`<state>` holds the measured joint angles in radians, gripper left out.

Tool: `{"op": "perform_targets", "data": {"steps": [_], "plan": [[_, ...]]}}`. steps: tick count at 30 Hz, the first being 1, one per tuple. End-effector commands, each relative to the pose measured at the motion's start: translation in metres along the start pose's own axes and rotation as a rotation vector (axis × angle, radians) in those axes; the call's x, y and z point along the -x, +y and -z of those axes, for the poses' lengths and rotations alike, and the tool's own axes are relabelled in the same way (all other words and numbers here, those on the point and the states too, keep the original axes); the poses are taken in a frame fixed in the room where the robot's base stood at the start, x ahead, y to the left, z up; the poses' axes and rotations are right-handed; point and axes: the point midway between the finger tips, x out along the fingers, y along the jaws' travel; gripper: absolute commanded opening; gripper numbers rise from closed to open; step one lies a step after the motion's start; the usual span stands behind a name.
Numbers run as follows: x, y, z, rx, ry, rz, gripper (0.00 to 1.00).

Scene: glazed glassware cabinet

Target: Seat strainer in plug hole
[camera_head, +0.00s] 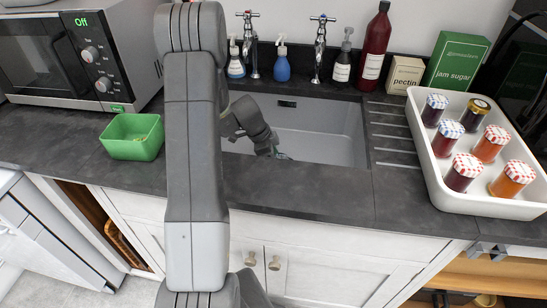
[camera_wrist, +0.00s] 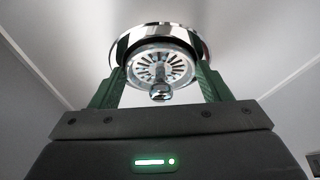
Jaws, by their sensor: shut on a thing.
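The strainer (camera_wrist: 160,68), a slotted chrome disc with a small round knob, is between my gripper's green fingertips (camera_wrist: 160,82) in the wrist view. The fingers are shut on its sides. In the head view my arm reaches into the grey sink (camera_head: 325,130), and only a bit of green finger shows near the front edge. The strainer is hidden there.
Taps (camera_head: 319,48), soap bottles (camera_head: 282,64) and a red bottle (camera_head: 375,50) stand behind the sink. A white tray of jam jars (camera_head: 440,178) is at right. A green tub (camera_head: 132,138) and microwave (camera_head: 75,60) are at left. The front worktop is clear.

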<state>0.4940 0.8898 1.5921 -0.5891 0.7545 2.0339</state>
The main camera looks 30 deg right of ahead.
Motion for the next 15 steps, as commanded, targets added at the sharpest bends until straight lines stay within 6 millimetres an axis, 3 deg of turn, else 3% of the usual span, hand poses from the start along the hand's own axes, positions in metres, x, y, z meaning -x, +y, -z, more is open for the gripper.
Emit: {"op": "perform_targets", "data": {"steps": [15], "plan": [[-0.0075, 0.0001, -0.0032, -0.001, 0.000, -0.001, 0.44]]}}
